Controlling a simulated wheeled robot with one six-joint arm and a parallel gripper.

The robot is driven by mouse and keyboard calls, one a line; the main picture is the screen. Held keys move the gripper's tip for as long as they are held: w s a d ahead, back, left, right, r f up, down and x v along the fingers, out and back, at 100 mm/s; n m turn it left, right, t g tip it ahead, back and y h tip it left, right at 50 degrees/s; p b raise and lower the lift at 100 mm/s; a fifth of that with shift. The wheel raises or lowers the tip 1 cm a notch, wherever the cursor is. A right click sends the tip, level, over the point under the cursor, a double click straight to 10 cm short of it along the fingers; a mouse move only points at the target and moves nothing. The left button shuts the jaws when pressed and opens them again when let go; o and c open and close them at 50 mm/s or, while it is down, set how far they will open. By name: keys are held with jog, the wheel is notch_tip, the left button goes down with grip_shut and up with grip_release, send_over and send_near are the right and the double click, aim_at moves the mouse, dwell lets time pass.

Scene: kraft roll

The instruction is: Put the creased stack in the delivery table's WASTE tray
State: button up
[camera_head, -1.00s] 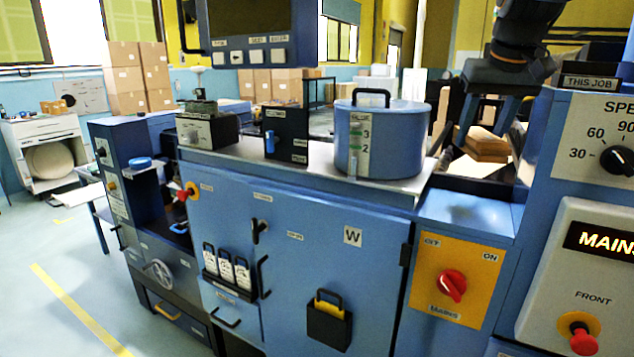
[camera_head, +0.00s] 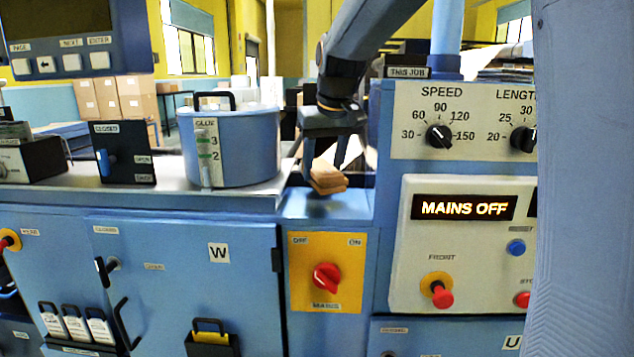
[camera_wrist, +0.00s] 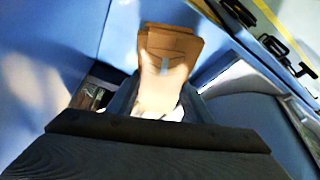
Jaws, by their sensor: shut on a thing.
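The creased stack is a small brown kraft pile (camera_head: 328,179) in the head view, between the fingers of my gripper (camera_head: 324,168). My gripper points down and is shut on it, behind the yellow mains switch panel and right of the glue pot. In the wrist view the brown stack (camera_wrist: 166,62) juts out beyond the dark gripper body (camera_wrist: 158,132), with a small grey mark on its face. The delivery table and its WASTE tray cannot be made out in either view.
The blue glue pot (camera_head: 232,140) stands on the machine top to the left. The control panel with a lit MAINS OFF display (camera_head: 467,207) is to the right. A large pale blue surface (camera_head: 588,180) blocks the right edge. The red mains switch (camera_head: 326,278) is in front.

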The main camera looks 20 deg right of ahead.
jog(key=shift+f+p, duration=0.55)
jog(key=shift+f, duration=1.65)
jog(key=shift+f, duration=0.1)
jog(key=o, duration=1.3)
jog(key=shift+c, duration=0.2)
